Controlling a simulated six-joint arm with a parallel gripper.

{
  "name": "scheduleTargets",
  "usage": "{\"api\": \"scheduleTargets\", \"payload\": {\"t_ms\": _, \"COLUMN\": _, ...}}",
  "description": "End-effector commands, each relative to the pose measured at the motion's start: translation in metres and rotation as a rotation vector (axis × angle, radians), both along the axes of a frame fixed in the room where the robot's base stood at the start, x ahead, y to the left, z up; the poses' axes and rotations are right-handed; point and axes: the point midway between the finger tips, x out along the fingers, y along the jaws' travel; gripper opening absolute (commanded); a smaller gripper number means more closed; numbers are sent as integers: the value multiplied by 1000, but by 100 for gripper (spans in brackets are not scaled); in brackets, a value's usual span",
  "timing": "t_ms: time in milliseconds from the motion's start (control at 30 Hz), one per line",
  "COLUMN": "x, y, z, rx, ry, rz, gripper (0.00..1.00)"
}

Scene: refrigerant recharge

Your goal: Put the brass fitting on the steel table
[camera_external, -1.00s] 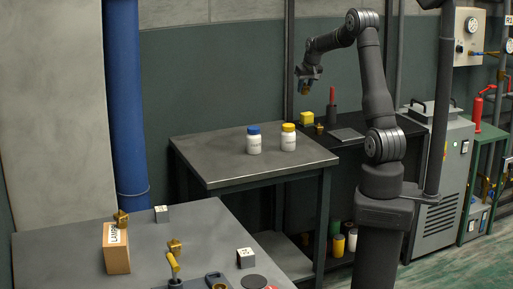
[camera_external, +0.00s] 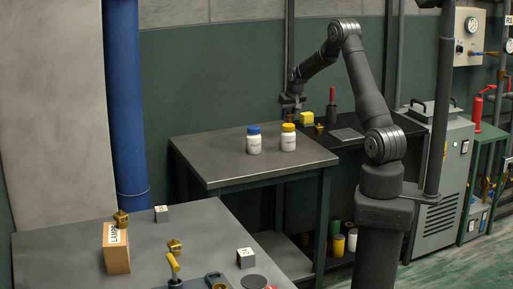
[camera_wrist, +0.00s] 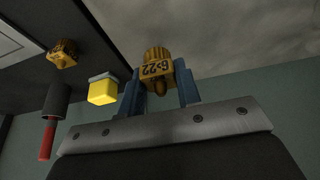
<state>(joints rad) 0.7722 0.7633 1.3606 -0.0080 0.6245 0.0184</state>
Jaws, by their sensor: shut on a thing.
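My gripper (camera_external: 291,104) is near the far right edge of the steel table (camera_external: 220,165), above and behind the yellow-capped bottle in the external view. In the wrist view my gripper (camera_wrist: 159,85) has its two blue fingers shut on a brass fitting (camera_wrist: 156,54). The fitting has a ribbed top and a tag marked "6-22". It is held clear of any surface. The steel table's grey top (camera_wrist: 235,35) fills the upper right of the wrist view. In the external view the held fitting is small and hard to make out.
A blue-capped bottle (camera_external: 254,140) and a yellow-capped bottle (camera_external: 288,137) stand on the steel table; its left and front are clear. A dark bench behind holds a yellow block (camera_external: 306,118), another brass fitting (camera_external: 319,129) and a red-handled tool (camera_external: 332,105).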

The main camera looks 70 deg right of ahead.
Motion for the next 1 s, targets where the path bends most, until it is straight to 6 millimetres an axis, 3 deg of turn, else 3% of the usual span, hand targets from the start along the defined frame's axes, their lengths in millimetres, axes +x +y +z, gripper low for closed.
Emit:
{"api": "scheduleTargets", "payload": {"t_ms": 100, "x": 20, "y": 7, "z": -12, "rx": 0, "ry": 0, "rz": 3, "gripper": 5}}
{"api": "scheduleTargets", "payload": {"t_ms": 233, "x": 29, "y": 9, "z": -18, "rx": 0, "ry": 0, "rz": 1, "gripper": 5}}
{"api": "scheduleTargets", "payload": {"t_ms": 367, "x": 30, "y": 10, "z": -26, "rx": 1, "ry": 1, "rz": 0, "gripper": 5}}
{"api": "scheduleTargets", "payload": {"t_ms": 600, "x": 30, "y": 10, "z": -58, "rx": 0, "ry": 0, "rz": -1, "gripper": 5}}
{"api": "scheduleTargets", "payload": {"t_ms": 967, "x": 30, "y": 10, "z": -62, "rx": -1, "ry": -1, "rz": 0, "gripper": 5}}
{"api": "scheduleTargets", "payload": {"t_ms": 1000, "x": 30, "y": 10, "z": -62, "rx": -1, "ry": -1, "rz": 0, "gripper": 35}}
